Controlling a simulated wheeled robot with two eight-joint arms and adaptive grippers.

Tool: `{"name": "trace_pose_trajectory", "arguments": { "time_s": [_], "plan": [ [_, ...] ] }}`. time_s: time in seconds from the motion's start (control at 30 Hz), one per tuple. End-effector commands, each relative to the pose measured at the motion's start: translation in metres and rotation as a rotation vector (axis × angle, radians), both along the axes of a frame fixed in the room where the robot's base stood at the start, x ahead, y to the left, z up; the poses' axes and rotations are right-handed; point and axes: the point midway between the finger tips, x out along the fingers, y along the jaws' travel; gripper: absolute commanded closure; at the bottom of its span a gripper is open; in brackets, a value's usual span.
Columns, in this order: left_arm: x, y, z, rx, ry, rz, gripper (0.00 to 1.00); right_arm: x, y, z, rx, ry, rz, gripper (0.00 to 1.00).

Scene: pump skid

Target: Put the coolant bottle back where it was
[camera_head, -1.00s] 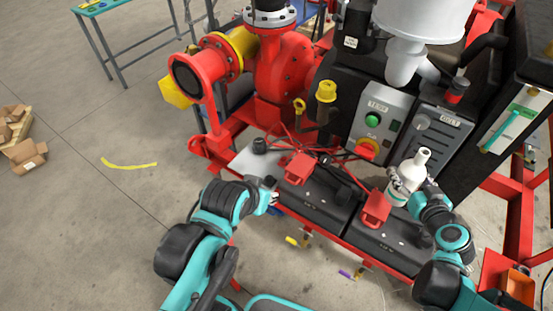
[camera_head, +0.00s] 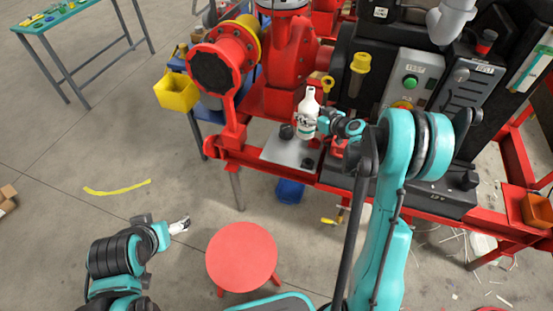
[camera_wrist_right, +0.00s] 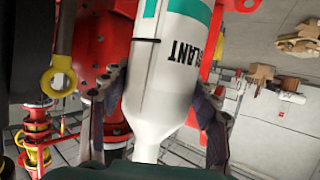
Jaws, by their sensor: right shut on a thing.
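The white coolant bottle (camera_head: 307,117) is upright above or on the grey metal plate (camera_head: 275,153) at the left end of the red skid. I cannot tell whether its base touches the plate. My right gripper (camera_head: 319,122) is shut on the bottle from its right side. In the right wrist view, the bottle (camera_wrist_right: 175,75) appears upside down between the two fingers of the gripper (camera_wrist_right: 160,100), with its neck toward the camera's lower edge. My left gripper (camera_head: 180,226) is over the floor at the left, away from the skid; its fingers are too small to judge.
Two black knobs (camera_head: 286,131) are on the plate near the bottle. A red stool (camera_head: 241,256) stands in front, and a blue bin (camera_head: 290,191) is below the skid.

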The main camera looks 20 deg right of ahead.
Motion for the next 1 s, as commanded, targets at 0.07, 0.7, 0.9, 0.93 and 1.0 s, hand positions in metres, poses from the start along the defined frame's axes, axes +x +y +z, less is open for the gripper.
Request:
{"name": "trace_pose_trajectory", "arguments": {
  "time_s": [0.07,0.7,0.9,0.93,1.0],
  "plan": [
    [0.0,0.0,-0.004,0.0,0.0,0.0,0.19,0.007,-0.008,-0.01,0.002,-0.002,0.003,0.77],
    [0.0,0.0,-0.047,0.0,0.0,0.0,0.19,0.017,0.099,-0.081,0.001,-0.003,0.004,0.77],
    [0.0,0.0,-0.052,0.0,0.0,0.0,0.19,0.018,0.105,-0.089,0.002,-0.002,0.004,0.77],
    [0.0,0.0,-0.054,0.0,0.0,0.0,0.19,0.018,0.105,-0.093,0.002,-0.002,0.004,0.77],
    [0.0,0.0,-0.06,0.0,0.0,0.0,0.19,0.018,0.105,-0.104,0.002,-0.002,0.003,0.77]
  ]
}}
